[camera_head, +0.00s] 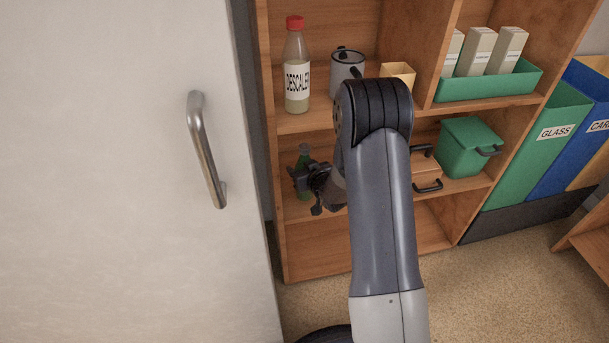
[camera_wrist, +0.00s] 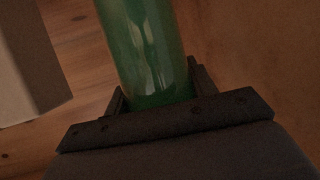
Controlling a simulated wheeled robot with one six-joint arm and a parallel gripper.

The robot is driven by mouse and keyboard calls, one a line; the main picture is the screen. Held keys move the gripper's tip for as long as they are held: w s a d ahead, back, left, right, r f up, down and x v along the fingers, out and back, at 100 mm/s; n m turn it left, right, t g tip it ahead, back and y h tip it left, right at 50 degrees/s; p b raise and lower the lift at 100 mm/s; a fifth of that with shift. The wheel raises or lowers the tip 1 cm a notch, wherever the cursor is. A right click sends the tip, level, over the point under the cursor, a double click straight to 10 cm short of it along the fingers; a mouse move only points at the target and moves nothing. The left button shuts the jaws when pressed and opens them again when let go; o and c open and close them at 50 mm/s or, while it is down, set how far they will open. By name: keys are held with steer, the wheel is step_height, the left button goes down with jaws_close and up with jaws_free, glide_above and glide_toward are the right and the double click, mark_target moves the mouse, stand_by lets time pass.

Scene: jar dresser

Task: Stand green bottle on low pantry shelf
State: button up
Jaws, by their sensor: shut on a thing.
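The green bottle (camera_head: 304,157) shows in the head view at the left end of the middle shelf opening, partly hidden by my gripper. My gripper (camera_head: 307,182) is shut on the bottle. In the wrist view the green bottle (camera_wrist: 145,45) fills the space between the two fingers of my gripper (camera_wrist: 155,92). The wooden shelf unit (camera_head: 330,237) has an upper, a middle and a low compartment. The bottle looks about upright in the head view. I cannot tell whether its base touches the board.
Above stand a red-capped descaler bottle (camera_head: 296,70), a grey canister (camera_head: 346,68) and a green tray (camera_head: 490,84) of cartons. A white door (camera_head: 120,170) borders the left. The low compartment looks clear.

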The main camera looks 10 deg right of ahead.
steer(key=shift+f, duration=1.2)
steer(key=shift+f+b, duration=0.2)
steer(key=shift+b, duration=0.2)
steer(key=o, duration=1.1)
steer(key=shift+o, duration=0.2)
steer(key=shift+r, duration=0.1)
steer(key=shift+r+p, duration=0.25)
steer(key=shift+p, duration=0.1)
steer(key=p+v, duration=0.1)
steer(key=v, duration=1.1)
steer(key=shift+w+f, duration=0.1)
steer(key=shift+f, duration=0.05)
